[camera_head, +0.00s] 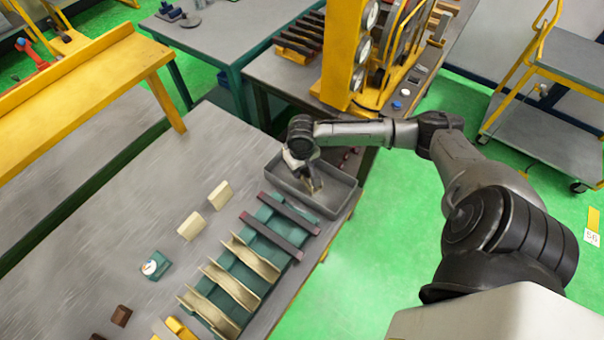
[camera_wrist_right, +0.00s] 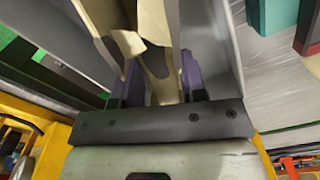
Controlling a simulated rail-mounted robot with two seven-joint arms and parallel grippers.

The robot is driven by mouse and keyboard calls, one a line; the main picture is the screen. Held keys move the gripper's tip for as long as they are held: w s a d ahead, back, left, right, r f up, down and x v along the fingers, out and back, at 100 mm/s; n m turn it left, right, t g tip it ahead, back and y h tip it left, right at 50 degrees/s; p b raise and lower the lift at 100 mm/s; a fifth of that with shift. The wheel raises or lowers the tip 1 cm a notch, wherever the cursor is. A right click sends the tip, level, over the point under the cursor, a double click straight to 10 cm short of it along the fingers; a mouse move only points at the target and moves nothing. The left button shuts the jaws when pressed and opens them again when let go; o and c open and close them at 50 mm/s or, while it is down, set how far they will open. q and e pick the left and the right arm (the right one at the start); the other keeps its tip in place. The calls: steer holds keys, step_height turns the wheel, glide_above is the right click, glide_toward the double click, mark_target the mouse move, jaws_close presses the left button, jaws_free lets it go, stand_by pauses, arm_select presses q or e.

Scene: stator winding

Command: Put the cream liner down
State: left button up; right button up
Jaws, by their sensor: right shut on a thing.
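My right gripper (camera_head: 310,176) reaches down into the grey tray (camera_head: 345,197) at the table's far right edge. It is shut on a cream liner, which shows between the purple finger pads in the right wrist view (camera_wrist_right: 152,28). The liner's lower part is hard to make out in the head view, so I cannot tell whether it touches the tray floor. Two more cream liners (camera_head: 220,195) lie on the table left of the tray. My left gripper is not in view.
A teal slotted block (camera_head: 227,283) stands in front of the tray, with several cream liners across its near part and two dark bars (camera_head: 272,236) across its far part. A small dial gauge (camera_head: 154,265) lies on the left. A yellow machine (camera_head: 343,50) rises behind the tray.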

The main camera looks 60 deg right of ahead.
mark_target(302, 172)
step_height(302, 172, down, 3)
steer(key=shift+f, duration=0.25)
steer(key=shift+f, duration=0.1)
steer(key=o, duration=0.7)
steer(key=shift+b, duration=0.3)
step_height(302, 172, up, 12)
steer(key=shift+r+p, duration=0.15)
steer(key=shift+p, duration=0.8)
